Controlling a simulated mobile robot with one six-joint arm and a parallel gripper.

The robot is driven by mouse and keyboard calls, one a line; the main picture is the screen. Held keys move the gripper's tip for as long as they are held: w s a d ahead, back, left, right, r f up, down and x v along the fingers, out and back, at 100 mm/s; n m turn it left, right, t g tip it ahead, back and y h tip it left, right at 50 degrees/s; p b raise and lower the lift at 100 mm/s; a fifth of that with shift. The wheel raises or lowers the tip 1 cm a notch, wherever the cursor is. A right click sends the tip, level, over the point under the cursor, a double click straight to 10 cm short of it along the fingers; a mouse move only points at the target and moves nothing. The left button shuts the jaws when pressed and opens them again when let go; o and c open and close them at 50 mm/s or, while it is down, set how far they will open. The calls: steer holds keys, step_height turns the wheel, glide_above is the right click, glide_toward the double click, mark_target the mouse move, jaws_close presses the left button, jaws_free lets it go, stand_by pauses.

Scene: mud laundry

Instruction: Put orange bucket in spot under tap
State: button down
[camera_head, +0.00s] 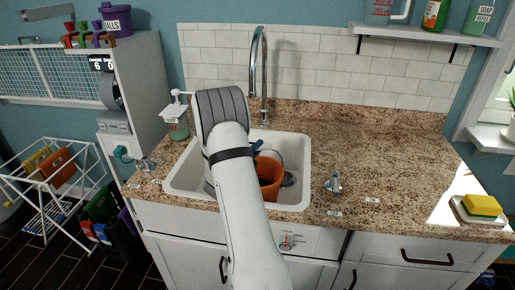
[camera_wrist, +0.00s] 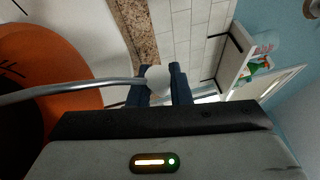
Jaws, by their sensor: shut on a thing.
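The orange bucket (camera_head: 269,180) is in the white sink (camera_head: 303,165), partly hidden behind my arm. My gripper (camera_head: 257,147) shows only as a bit of blue at the bucket's upper rim. In the wrist view my gripper's blue fingers (camera_wrist: 158,80) are shut on the white grip of the bucket's thin metal handle. There the bucket (camera_wrist: 62,58) hangs or stands at the left, its dark inside partly in view. The chrome tap (camera_head: 262,65) arches up behind the sink, beyond the bucket. I cannot tell whether the bucket touches the sink floor.
A soap dispenser (camera_head: 177,125) stands left of the sink. A small blue-and-white item (camera_head: 333,184) is at the counter's front right of the sink. A yellow sponge (camera_head: 482,205) lies on a dish at the far right. The speckled counter (camera_head: 390,155) between is mostly clear.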

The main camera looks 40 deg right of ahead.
steer(key=shift+f+b, duration=0.15)
steer(key=shift+b, duration=0.2)
steer(key=c, duration=1.3)
jaws_free()
steer(key=shift+c, duration=0.2)
steer(key=shift+r+p, duration=0.2)
steer(key=shift+p, duration=0.1)
